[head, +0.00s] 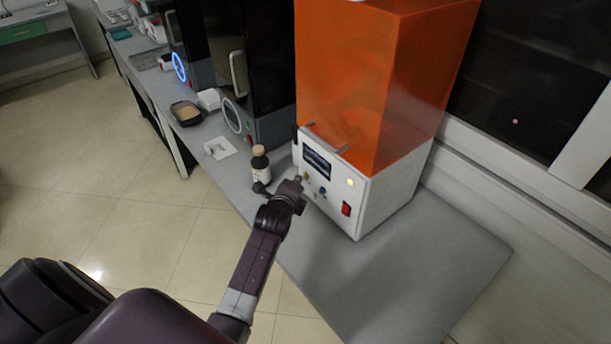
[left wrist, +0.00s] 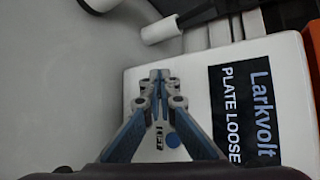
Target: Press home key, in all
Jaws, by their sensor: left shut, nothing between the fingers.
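The machine with the orange cover (head: 385,85) has a white front panel (head: 333,204). The panel carries a screen (head: 317,163), a blue button (head: 322,190), a red switch (head: 346,209) and a lit yellowish round spot (head: 351,182). No key is readable as home. My left gripper (head: 298,181) is shut and empty, close before the panel; its tips (left wrist: 160,75) hide part of it. Contact cannot be told. My right gripper is not in view.
A bottle with a tan cap (head: 260,163) stands on the grey bench (head: 400,285) just left of my gripper. Dark machines (head: 262,70) stand farther left, with a small tray (head: 186,113) before them. The bench's front right is clear.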

